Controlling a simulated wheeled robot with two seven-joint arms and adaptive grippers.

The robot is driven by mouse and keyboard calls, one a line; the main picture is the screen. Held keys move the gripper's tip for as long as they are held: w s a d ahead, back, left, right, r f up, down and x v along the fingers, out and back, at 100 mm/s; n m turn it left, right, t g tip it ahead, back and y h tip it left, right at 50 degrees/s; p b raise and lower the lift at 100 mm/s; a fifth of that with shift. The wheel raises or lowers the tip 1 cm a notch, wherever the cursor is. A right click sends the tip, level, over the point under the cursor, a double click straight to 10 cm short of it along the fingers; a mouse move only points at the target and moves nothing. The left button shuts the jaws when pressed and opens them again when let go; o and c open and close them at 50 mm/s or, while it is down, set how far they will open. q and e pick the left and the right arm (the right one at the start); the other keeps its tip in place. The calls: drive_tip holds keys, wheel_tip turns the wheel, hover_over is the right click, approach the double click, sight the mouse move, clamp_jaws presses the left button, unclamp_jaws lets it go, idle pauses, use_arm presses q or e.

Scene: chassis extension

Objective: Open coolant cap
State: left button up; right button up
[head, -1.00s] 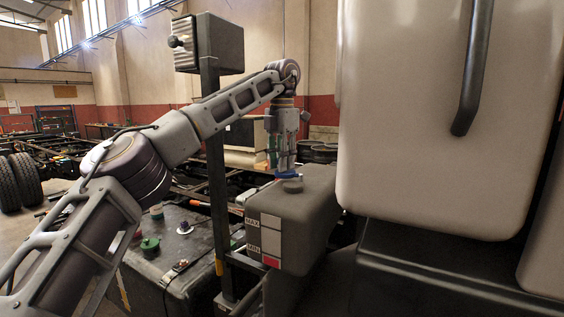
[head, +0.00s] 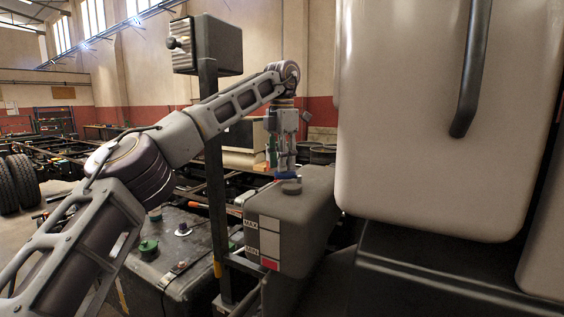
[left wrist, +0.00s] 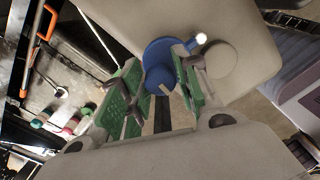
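The blue coolant cap (left wrist: 163,58) sits on top of the grey coolant tank (left wrist: 245,30), between the tips of my left gripper's green-padded fingers in the left wrist view. My left gripper (left wrist: 160,75) points at the cap with its fingers apart, one on each side of its raised middle part. Contact is not clear. In the head view my left gripper (head: 283,171) reaches down from above, and a little of the blue cap (head: 285,175) shows below it. The tank (head: 290,215) carries MAX and MIN marks. My right gripper is out of view.
A round grey cap (head: 291,188) stands on the tank close to the blue one. A dark post (head: 214,170) with a box rises left of the tank. A large pale cab panel (head: 440,120) fills the right. A lower dark tank (head: 165,262) has a green cap (head: 148,249).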

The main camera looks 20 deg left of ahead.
use_arm(q)
drive_tip(key=shift+o, duration=1.1)
drive_tip(key=shift+f, duration=0.1)
drive_tip(key=shift+s+n, duration=0.2)
drive_tip(key=shift+n, duration=0.2)
